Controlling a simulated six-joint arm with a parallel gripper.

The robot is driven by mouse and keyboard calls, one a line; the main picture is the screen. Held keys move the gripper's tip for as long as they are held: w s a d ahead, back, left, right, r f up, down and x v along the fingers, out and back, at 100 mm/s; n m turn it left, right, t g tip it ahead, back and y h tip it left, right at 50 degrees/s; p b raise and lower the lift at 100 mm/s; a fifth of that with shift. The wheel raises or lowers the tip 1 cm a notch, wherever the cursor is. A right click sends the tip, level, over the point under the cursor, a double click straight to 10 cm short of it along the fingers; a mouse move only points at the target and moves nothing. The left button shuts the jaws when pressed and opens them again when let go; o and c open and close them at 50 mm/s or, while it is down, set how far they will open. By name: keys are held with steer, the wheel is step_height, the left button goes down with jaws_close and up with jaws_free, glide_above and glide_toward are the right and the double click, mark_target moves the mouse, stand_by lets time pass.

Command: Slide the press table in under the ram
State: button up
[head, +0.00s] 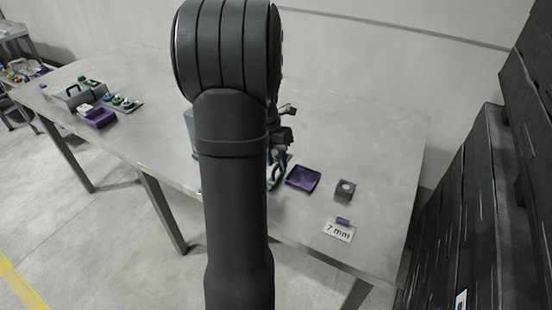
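My own dark arm stands upright through the middle of the head view and covers much of the table behind it. A blue-grey body (190,127) shows at the arm's left edge, and a blue curved part (275,178) shows at its right edge. These may belong to the press, but the press table and ram cannot be made out. Dark parts of my gripper (284,135) seem to show just right of the arm, above the blue part. Its fingertips are too small and hidden to tell open from shut.
On the grey table (390,150), right of my arm, are a purple tray (303,179), a dark block with a round hole (345,189) and a "7 mm" card (339,231) with a small purple piece. A grey box (72,97) and purple container (99,118) are far left. Dark stacked panels (470,200) stand right.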

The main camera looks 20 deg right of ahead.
jaws_close()
steer(key=w+a, duration=0.5)
steer(key=shift+w+a, duration=0.2)
steer(key=shift+w, duration=0.05)
jaws_free()
step_height(320, 180, up, 17)
steer(key=w+a, duration=0.2)
steer(key=shift+w+a, duration=0.15)
steer(key=shift+a, duration=0.05)
steer(key=shift+r, duration=0.1)
